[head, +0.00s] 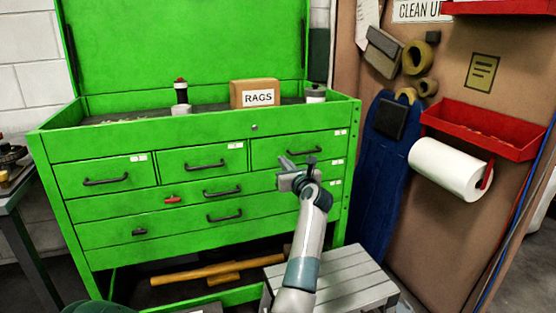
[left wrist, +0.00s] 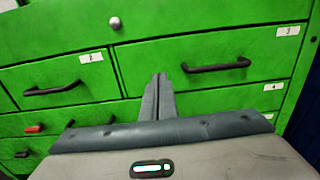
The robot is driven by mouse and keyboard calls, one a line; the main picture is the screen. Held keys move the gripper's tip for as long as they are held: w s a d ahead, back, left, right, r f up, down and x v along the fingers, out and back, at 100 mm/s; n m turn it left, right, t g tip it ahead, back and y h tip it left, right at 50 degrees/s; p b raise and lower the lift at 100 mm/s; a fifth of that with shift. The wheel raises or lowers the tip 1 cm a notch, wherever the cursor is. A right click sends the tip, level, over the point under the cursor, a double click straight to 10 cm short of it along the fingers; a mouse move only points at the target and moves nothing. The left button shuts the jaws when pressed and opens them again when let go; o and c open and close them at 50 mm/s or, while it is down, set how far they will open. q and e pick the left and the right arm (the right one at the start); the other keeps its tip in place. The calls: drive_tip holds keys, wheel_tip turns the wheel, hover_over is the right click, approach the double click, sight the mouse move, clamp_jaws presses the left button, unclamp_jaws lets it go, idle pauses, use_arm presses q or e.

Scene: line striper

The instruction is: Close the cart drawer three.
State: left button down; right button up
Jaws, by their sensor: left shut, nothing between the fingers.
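The green tool cart (head: 190,123) stands ahead with its lid up. Drawer three (head: 265,149) is the top right drawer, with a black bar handle; it also shows in the left wrist view (left wrist: 140,62) with a "3" label. Its front looks flush or nearly flush with its neighbours; I cannot tell if a small gap is left. My left gripper (head: 287,163) is shut and empty, in front of the lower part of drawer three, left of and below its handle. In the left wrist view the closed fingers (left wrist: 158,80) point at the drawer front. My right gripper is not in view.
Drawer two (head: 175,158) is to the left, and wider drawers lie below. A RAGS box (head: 255,93) sits on the cart top. A grey step stool (head: 340,285) stands at the cart's lower right. A paper roll (head: 445,168) hangs on the right-hand board.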

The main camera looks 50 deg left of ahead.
use_arm(q)
drive_tip(key=v, duration=0.7)
drive_tip(key=shift+d+f, duration=0.35)
drive_tip(key=shift+d, duration=0.1)
